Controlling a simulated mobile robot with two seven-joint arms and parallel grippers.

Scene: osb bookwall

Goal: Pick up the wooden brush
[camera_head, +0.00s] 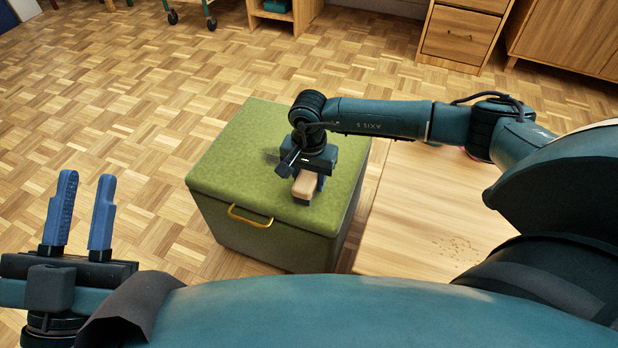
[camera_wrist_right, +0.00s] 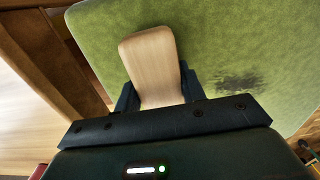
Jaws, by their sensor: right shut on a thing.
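The wooden brush (camera_head: 305,187) is a light wood block over the top of the green box in the head view. It fills the middle of the right wrist view (camera_wrist_right: 152,62). My right gripper (camera_head: 312,180) is shut on it, with one finger on each side. Whether the brush touches the lid or hangs just above it, I cannot tell. Its underside is hidden. My left gripper (camera_head: 80,212) is open and empty at the lower left of the head view, away from the box.
The green box (camera_head: 225,170) has a yellow handle (camera_head: 250,216) on its front. A dark smudge (camera_wrist_right: 238,82) marks its lid. A light wooden table (camera_head: 415,215) with scattered crumbs (camera_head: 455,246) stands right of the box. Wooden cabinets (camera_head: 462,35) stand at the back. Parquet floor at left is clear.

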